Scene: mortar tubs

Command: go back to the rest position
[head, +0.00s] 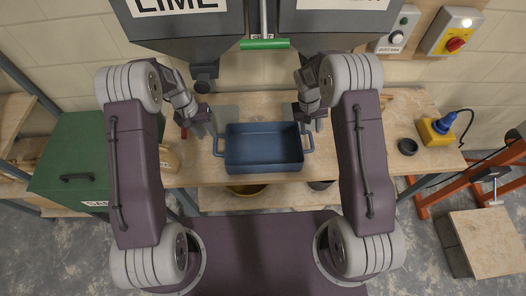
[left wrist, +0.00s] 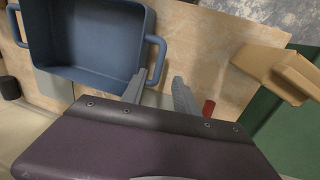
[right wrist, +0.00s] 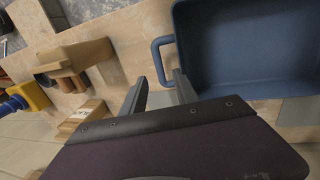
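The blue tub (head: 263,162) stands upright on the wooden bench, with a loop handle on its left and right sides. It looks empty. My left gripper (head: 205,132) is beside the left handle; in the left wrist view its fingers (left wrist: 157,92) are apart, with the handle (left wrist: 160,62) just beyond them. My right gripper (head: 311,124) is by the right handle; in the right wrist view its fingers (right wrist: 158,85) are apart near the handle (right wrist: 158,62). Neither gripper holds anything. I cannot tell whether the fingertips touch the handles.
Dark hoppers, one labelled LIME (head: 180,20), hang above, with a green-handled lever (head: 264,44) between them. A green bin (head: 90,158) stands left. A black ring (head: 408,146) and a yellow-and-blue tool (head: 437,130) are on the bench's right, near an orange frame (head: 460,180).

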